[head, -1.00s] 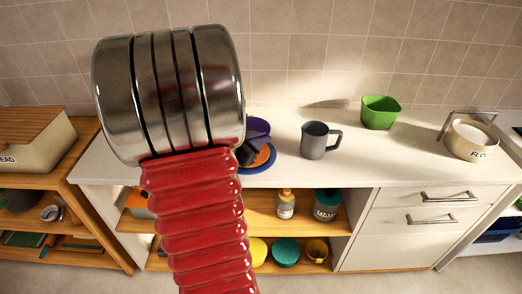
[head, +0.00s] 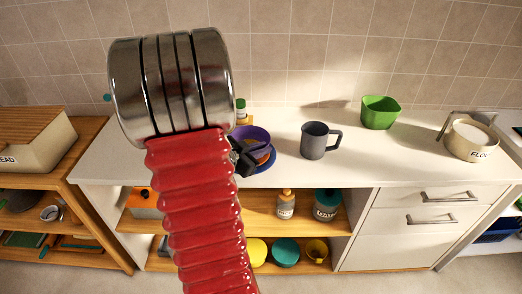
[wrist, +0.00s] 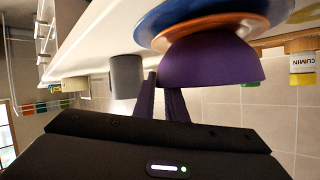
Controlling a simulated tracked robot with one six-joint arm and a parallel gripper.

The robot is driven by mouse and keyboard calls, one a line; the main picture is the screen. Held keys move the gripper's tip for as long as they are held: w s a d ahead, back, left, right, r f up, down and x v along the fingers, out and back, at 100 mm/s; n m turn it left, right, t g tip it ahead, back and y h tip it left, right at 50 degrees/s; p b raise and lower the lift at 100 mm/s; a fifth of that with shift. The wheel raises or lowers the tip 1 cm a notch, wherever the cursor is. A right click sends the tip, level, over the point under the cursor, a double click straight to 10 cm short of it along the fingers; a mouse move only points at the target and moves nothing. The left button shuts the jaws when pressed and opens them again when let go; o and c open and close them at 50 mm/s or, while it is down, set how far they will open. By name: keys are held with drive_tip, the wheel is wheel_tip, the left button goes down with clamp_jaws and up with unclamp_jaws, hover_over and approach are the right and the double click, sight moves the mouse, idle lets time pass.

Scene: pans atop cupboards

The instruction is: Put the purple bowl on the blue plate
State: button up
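The purple bowl (head: 256,134) is at the back of the white counter, partly hidden by my arm in the head view. My gripper (head: 241,160) is at its near left side. In the wrist view, which is upside down, the gripper fingers (wrist: 163,92) straddle the rim of the upright bowl (wrist: 210,62) and appear shut on it. The blue plate (head: 266,164) lies on the counter under the bowl. It also shows in the wrist view (wrist: 165,12). An orange plate (wrist: 205,28) lies between bowl and blue plate. I cannot tell whether the bowl touches it.
A cumin jar (wrist: 303,65) stands near the plates. The counter front between plates and drawers is clear.

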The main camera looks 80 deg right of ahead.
drive_tip(key=o, duration=0.3)
drive_tip(key=shift+a+r, duration=0.1)
drive_tip(key=v, duration=1.1)
drive_tip(key=shift+w+a, duration=0.25)
drive_tip(key=shift+a, duration=0.05)
drive_tip(key=shift+r, duration=0.1)
idle(0.3)
